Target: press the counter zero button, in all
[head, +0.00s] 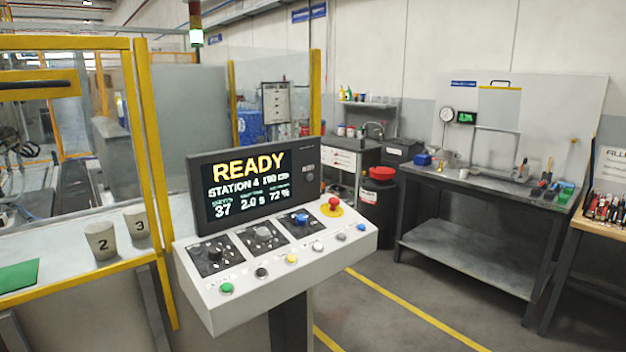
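A control console (207,303) with a sloped light-grey panel stands in the middle of the head view. Along its front edge is a row of round buttons: green (227,288), black (262,272), yellow (292,258), white (318,246), grey (341,236) and blue (361,227). Their labels are too small to read, so I cannot tell which is counter zero. The screen (250,183) above reads READY, STATION 4, with a 37 at lower left. Neither gripper is in view.
Several dial knobs (263,233) and a red mushroom button (333,204) sit behind the button row. Left is a yellow-framed counter (65,270) with cups 2 (100,241) and 3 (137,223). A workbench (465,265) stands right.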

